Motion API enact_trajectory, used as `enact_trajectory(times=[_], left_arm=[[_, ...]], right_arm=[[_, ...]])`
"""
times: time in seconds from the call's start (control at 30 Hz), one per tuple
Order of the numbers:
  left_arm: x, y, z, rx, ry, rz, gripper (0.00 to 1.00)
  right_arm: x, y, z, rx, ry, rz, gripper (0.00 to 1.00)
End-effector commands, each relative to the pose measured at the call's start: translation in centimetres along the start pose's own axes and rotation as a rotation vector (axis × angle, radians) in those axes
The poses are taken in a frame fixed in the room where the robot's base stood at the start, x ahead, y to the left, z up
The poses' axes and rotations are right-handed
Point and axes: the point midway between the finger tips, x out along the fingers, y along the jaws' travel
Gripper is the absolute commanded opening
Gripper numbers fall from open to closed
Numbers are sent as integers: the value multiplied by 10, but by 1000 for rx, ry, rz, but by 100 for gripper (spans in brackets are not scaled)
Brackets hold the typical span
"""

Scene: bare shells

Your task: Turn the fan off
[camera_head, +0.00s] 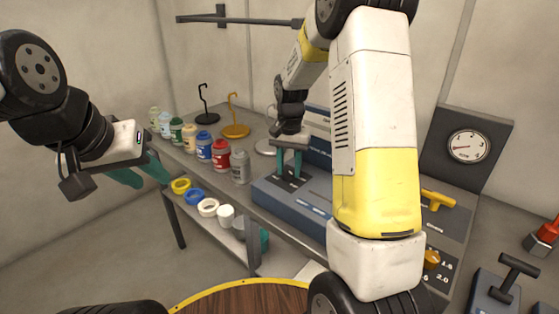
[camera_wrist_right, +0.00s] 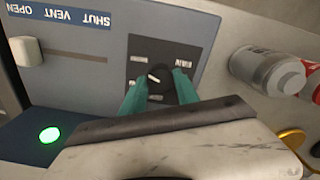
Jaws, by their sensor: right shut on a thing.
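A small dark rotary knob (camera_wrist_right: 155,77) with a white mark sits on a dark label plate (camera_wrist_right: 185,57) on the blue-grey console (camera_head: 300,205). My right gripper (camera_wrist_right: 160,90) is shut on the knob, one teal finger on each side; it also shows in the head view (camera_head: 289,166). The plate's small labels are too blurred to read fully. The fingers partly hide the knob. My left gripper (camera_head: 152,180) is open and empty, left of the bench. I cannot pick out a fan for sure.
On the console are a white slider (camera_wrist_right: 27,51) marked open, vent and shut, and a lit green lamp (camera_wrist_right: 50,133). Several bottles (camera_head: 205,147) stand to its left. A gauge (camera_head: 469,146) and a yellow handle (camera_head: 437,199) are at right.

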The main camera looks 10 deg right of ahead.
Motion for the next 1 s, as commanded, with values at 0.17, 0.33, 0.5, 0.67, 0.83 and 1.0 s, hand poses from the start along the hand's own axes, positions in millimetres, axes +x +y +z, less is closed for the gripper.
enact_trajectory(times=[0.17, 0.33, 0.5, 0.67, 0.83, 1.0], left_arm=[[0, 0, 0, 0, 0, 0, 36], [0, 0, 0, 0, 0, 0, 36], [0, 0, 0, 0, 0, 0, 36], [0, 0, 0, 0, 0, 0, 36], [0, 0, 0, 0, 0, 0, 36], [0, 0, 0, 0, 0, 0, 36]], right_arm=[[0, 0, 0, -150, 1, -1, 0], [-1, 0, 0, -311, 1, -1, 0], [-1, 0, -1, -473, 2, -1, 0], [-1, 0, -1, -625, 2, -1, 0], [-1, 0, -1, -787, 2, 0, 0], [-1, 0, -1, -948, 3, -1, 0]])
